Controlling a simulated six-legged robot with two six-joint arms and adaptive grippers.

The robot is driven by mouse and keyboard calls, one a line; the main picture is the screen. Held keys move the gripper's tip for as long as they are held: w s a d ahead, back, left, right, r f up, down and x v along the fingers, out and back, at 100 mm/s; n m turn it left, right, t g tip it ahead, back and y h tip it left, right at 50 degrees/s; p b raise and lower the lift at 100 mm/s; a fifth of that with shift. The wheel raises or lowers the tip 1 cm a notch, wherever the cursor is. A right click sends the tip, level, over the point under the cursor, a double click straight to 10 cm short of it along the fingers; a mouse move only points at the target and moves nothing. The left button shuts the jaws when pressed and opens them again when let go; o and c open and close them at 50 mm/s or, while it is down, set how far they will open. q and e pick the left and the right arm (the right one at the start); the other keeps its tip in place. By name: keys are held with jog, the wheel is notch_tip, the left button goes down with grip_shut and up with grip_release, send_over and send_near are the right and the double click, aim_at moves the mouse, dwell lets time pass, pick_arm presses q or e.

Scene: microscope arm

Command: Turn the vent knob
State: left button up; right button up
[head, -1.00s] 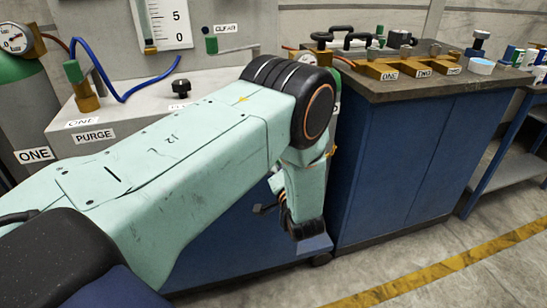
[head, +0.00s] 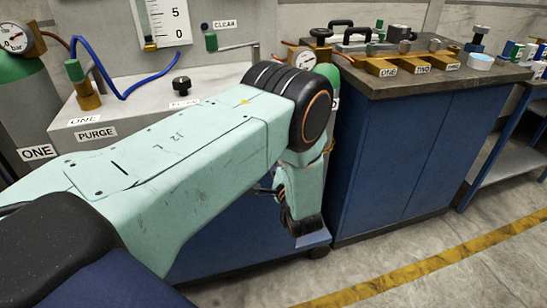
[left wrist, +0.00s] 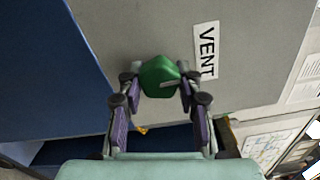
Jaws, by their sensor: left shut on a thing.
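In the head view my left arm crosses from the left and bends down at the front of the grey unit. The knob is hidden there, and the fingers are mostly hidden. My right gripper is in neither current view.
The grey unit (head: 150,125) carries a PURGE label (head: 96,134), a black knob (head: 181,84) and a blue hose (head: 125,92). A blue cabinet (head: 400,150) with brass fittings (head: 390,66) on top stands to the right. Open floor with a yellow stripe (head: 440,267) lies at lower right.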

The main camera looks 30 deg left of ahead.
pick_arm(q)
jog(key=shift+f+m, duration=0.1)
jog(key=shift+m, duration=0.4)
jog(key=o, duration=1.2)
jog(key=shift+v, duration=3.75)
